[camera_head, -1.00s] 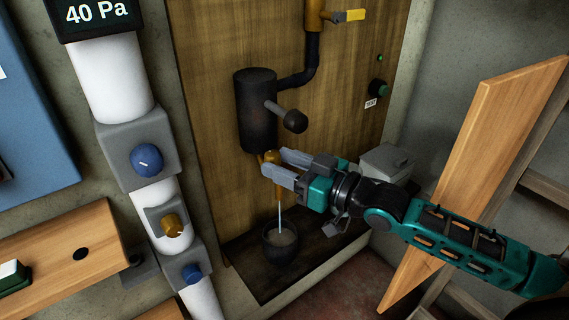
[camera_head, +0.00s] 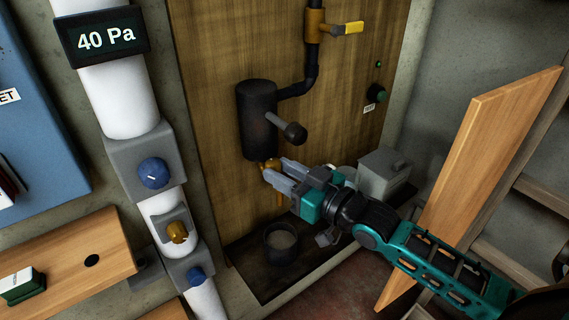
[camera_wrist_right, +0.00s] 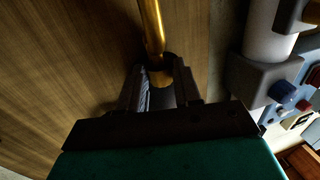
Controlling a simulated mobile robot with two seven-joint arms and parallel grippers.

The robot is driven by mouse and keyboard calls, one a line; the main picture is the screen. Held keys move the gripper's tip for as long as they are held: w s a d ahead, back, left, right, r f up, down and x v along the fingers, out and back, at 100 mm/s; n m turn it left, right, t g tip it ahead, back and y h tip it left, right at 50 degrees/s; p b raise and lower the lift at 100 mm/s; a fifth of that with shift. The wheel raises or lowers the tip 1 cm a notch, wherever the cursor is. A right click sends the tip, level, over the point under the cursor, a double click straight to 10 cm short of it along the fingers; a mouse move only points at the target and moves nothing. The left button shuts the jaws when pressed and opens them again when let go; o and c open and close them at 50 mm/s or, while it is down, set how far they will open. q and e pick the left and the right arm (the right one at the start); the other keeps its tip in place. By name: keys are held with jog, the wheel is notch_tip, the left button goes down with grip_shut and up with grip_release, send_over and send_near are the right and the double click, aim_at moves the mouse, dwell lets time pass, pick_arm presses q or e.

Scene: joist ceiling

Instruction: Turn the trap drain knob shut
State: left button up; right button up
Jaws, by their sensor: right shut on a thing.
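The brass trap drain knob (camera_head: 270,164) sits under the black cylindrical trap (camera_head: 257,120) on the wooden panel. My right gripper (camera_head: 270,172) reaches in from the right and is shut on the knob. In the right wrist view, brass (camera_wrist_right: 160,76) shows between the two fingers, partly hidden by them, with a brass pipe (camera_wrist_right: 151,25) running up from it. A brass outlet (camera_head: 280,200) hangs below the gripper, over a dark cup (camera_head: 281,244) holding greyish liquid. No stream shows between outlet and cup. My left gripper is out of view.
A black ball-ended lever (camera_head: 293,132) sticks out just above my gripper. A yellow-handled valve (camera_head: 347,28) is higher up. A grey box (camera_head: 384,170) stands behind my wrist. A wooden board (camera_head: 470,185) leans at right. A white pipe with blue knobs (camera_head: 154,172) is at left.

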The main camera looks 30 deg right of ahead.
dwell(0.3)
jog(key=o, duration=1)
jog(key=shift+o, duration=0.2)
jog(key=v, duration=1.3)
jog(key=shift+p, duration=0.4)
jog(key=shift+a+f, duration=0.1)
jog(key=s+a+f+g+h+p, duration=0.1)
jog(key=a+f+g+h, duration=0.1)
jog(key=a+f, duration=0.3)
jog(key=s+a+f+m+g+h+p, duration=0.1)
jog(key=a+f+g, duration=0.3)
jog(key=f, duration=1)
jog(key=shift+s+a+f+m+h, duration=0.35)
jog(key=shift+s+h, duration=0.1)
jog(key=shift+h, duration=0.25)
